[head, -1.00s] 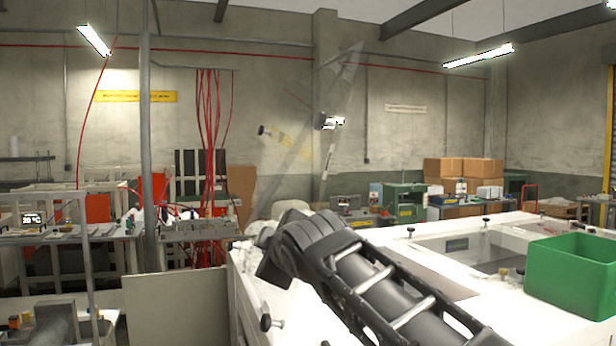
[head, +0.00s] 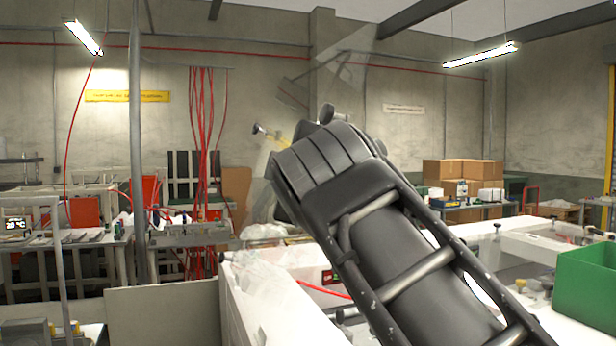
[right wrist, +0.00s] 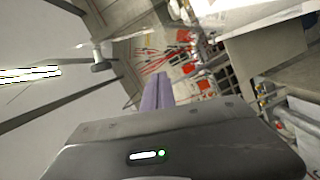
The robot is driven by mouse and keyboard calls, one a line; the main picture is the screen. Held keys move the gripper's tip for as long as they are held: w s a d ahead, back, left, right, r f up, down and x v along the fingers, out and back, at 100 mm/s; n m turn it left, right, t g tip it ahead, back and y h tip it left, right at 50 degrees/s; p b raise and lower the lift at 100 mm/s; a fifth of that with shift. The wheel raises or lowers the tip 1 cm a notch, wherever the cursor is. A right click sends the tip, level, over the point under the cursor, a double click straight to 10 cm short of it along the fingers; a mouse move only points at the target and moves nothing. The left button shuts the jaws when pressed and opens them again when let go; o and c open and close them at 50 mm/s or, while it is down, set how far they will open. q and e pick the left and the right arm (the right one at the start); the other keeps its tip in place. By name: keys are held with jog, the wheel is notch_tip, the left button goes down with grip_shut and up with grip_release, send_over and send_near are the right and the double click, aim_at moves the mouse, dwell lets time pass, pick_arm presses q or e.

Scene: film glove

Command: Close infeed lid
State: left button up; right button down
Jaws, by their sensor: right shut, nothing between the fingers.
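The infeed lid (head: 343,72) is a clear panel standing raised and tilted above the white machine. My right arm covers much of it in the head view. A dark knob (head: 262,130) shows at its left side; a knob (right wrist: 97,66) also shows left of the fingers in the right wrist view. My right gripper (right wrist: 156,80) is shut and empty, its purple-grey fingers together near the raised lid. Whether it touches the lid I cannot tell. In the head view the arm hides this gripper. My left gripper is not in view.
The white machine top (head: 465,245) has an opening and small knobs. A green bin (head: 585,280) stands on it at the right. Workbenches (head: 75,240) and a grey post (head: 136,150) are at the left. Cardboard boxes (head: 462,172) are stacked behind.

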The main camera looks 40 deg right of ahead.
jog(key=w+d+p, duration=0.1)
jog(key=w+d, duration=0.1)
jog(key=d, duration=0.1)
jog(key=w+d+f+p, duration=0.1)
jog(key=w+d, duration=0.1)
jog(key=w+d+p, duration=0.2)
jog(key=w+d, duration=0.1)
jog(key=shift+d+f, duration=0.4)
jog(key=shift+d, duration=0.1)
jog(key=shift+d+f, duration=0.1)
